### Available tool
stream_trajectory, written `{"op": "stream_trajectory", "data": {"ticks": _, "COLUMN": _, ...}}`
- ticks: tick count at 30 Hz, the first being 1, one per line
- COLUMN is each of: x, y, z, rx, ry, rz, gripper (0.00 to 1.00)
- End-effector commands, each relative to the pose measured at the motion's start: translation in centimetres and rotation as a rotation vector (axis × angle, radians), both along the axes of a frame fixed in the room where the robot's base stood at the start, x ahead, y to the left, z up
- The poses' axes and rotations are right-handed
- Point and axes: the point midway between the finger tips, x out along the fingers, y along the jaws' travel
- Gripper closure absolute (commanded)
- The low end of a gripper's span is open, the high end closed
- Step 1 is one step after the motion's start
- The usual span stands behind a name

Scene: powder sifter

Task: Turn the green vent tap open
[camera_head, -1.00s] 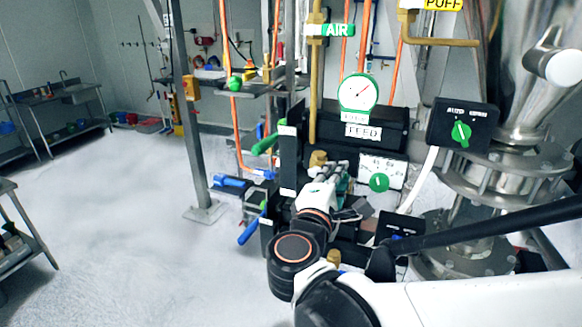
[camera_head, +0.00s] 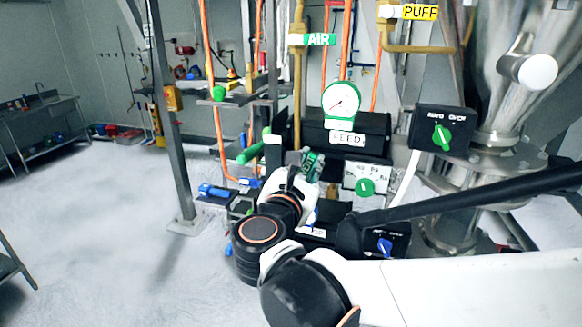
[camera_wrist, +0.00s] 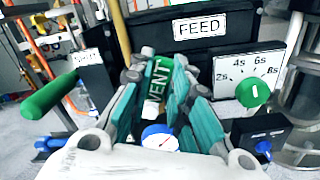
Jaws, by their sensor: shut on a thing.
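The green vent tap (camera_wrist: 159,77), marked VENT in white letters, stands tilted between the fingers in the wrist view. In the head view its green piece (camera_head: 313,163) shows at the fingertips. My gripper (camera_head: 306,172) is shut on it, with the teal finger pads on either side in the wrist view (camera_wrist: 166,88). The fingers and wrist hide the tap's lower part and its mounting. A small blue-rimmed gauge (camera_wrist: 160,139) shows below it between the fingers.
A green lever handle (camera_head: 249,153) juts out left of my gripper. The FEED gauge (camera_head: 341,100) and label stand behind. A panel with a green knob (camera_wrist: 252,93) and a blue knob (camera_wrist: 263,147) are close on the right. Floor at left is open.

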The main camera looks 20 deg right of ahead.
Motion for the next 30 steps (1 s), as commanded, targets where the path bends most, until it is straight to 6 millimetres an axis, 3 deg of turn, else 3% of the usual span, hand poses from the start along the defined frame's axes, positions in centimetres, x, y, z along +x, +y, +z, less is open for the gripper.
{"op": "stream_trajectory", "data": {"ticks": 15, "x": 0.9, "y": 1.4, "z": -0.1, "rx": -0.268, "ry": 0.203, "rz": 0.0, "gripper": 1.0}}
{"op": "stream_trajectory", "data": {"ticks": 30, "x": 1.0, "y": 1.6, "z": -0.1, "rx": -0.32, "ry": 0.241, "rz": -0.001, "gripper": 1.0}}
